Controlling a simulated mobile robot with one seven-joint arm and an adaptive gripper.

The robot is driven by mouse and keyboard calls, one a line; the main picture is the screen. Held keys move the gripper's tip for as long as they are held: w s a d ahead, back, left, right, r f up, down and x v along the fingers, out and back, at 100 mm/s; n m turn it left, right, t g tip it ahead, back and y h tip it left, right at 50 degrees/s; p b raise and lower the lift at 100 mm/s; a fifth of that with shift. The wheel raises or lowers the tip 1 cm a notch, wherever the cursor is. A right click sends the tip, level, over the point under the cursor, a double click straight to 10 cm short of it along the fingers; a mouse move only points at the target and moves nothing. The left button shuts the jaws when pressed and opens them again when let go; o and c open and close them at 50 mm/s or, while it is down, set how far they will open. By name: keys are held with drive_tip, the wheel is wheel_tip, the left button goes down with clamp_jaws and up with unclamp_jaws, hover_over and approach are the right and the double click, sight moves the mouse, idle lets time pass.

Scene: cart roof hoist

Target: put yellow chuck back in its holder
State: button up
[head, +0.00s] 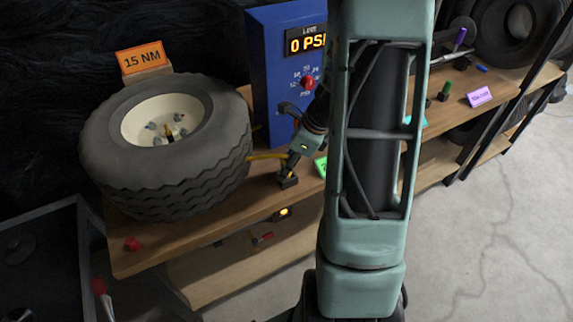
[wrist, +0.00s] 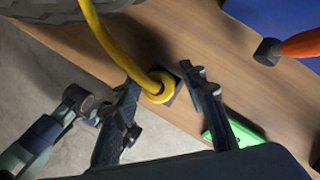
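The yellow chuck (wrist: 158,90) is at the end of a yellow hose (wrist: 108,38) in the wrist view. It sits at a small dark square holder (wrist: 172,98) near the bench edge; how deep it is seated is unclear. In the head view the yellow hose (head: 266,156) runs from beside the tire to my gripper (head: 289,170), above the dark holder block (head: 288,182). In the wrist view my gripper (wrist: 162,78) is open, with one finger on each side of the chuck and visible gaps. My arm hides part of the bench.
A large tire (head: 190,180) lies left on the wooden bench (head: 150,258). A blue pressure unit (head: 270,75) stands behind my gripper. A green label (wrist: 240,128) lies close by the right finger. An orange-handled tool (wrist: 302,43) is at upper right in the wrist view.

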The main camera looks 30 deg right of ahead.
drive_tip(key=p+v, duration=0.2)
drive_tip(key=v, duration=1)
drive_tip(key=shift+r, duration=0.15)
